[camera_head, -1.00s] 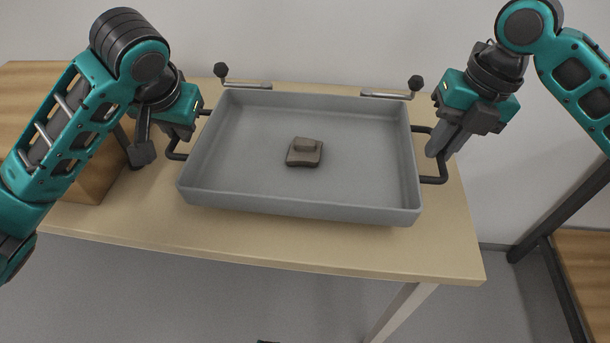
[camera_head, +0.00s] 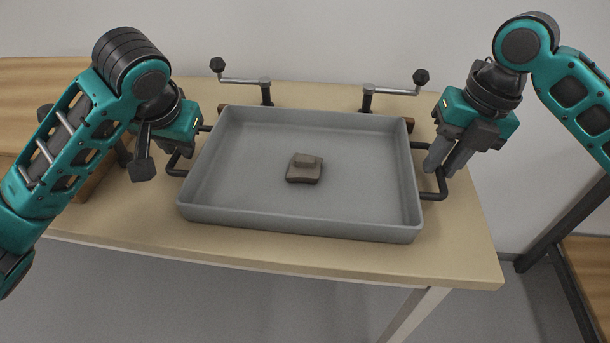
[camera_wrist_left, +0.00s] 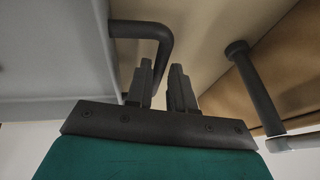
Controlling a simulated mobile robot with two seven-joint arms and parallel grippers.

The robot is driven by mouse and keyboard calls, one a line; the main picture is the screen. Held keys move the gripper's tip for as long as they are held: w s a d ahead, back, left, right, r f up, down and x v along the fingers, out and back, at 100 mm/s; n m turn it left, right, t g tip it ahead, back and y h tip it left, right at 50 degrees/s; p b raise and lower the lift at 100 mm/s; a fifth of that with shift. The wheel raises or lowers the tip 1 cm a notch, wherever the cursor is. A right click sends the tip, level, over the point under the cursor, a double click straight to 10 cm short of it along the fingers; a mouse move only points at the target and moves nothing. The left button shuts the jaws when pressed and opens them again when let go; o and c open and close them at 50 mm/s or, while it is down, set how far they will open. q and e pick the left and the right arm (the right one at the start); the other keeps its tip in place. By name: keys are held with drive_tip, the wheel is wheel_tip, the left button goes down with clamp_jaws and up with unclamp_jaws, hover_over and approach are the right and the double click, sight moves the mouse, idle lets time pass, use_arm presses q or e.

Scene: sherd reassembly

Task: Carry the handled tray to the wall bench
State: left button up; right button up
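The grey handled tray (camera_head: 305,222) is level over the pale bench top and appears to rest on it. A brown-grey sherd piece (camera_head: 304,170) lies near its middle. My left gripper (camera_head: 177,156) is at the tray's left handle (camera_head: 174,171). In the left wrist view its fingers (camera_wrist_left: 163,78) are apart, with the dark handle bar (camera_wrist_left: 163,42) running down at the gap between them. My right gripper (camera_head: 442,168) is at the right handle (camera_head: 436,196), its two fingers visibly apart. Exact contact with the handles is unclear.
The pale bench (camera_head: 330,262) has free room along its front edge. Two clamp-like posts with dark knobs (camera_head: 218,65) (camera_head: 421,76) stand behind the tray. A brown wooden block (camera_head: 95,190) is partly hidden behind my left arm. Another wooden surface (camera_head: 585,262) is at the lower right.

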use_arm(q)
drive_tip(key=shift+o, duration=1.2)
drive_tip(key=shift+d, duration=0.1)
use_arm(e)
drive_tip(key=shift+o, duration=1.2)
drive_tip(key=shift+a, duration=0.1)
use_arm(q)
drive_tip(key=shift+d+r, duration=0.15)
drive_tip(key=shift+r, duration=0.4)
drive_tip(key=v, duration=1.1)
drive_tip(key=shift+s, duration=0.15)
use_arm(e)
wheel_tip(320, 180, up, 12)
drive_tip(key=d, duration=0.2)
drive_tip(key=shift+d, duration=0.15)
use_arm(q)
drive_tip(key=shift+f, duration=0.1)
use_arm(e)
drive_tip(key=shift+f, duration=0.1)
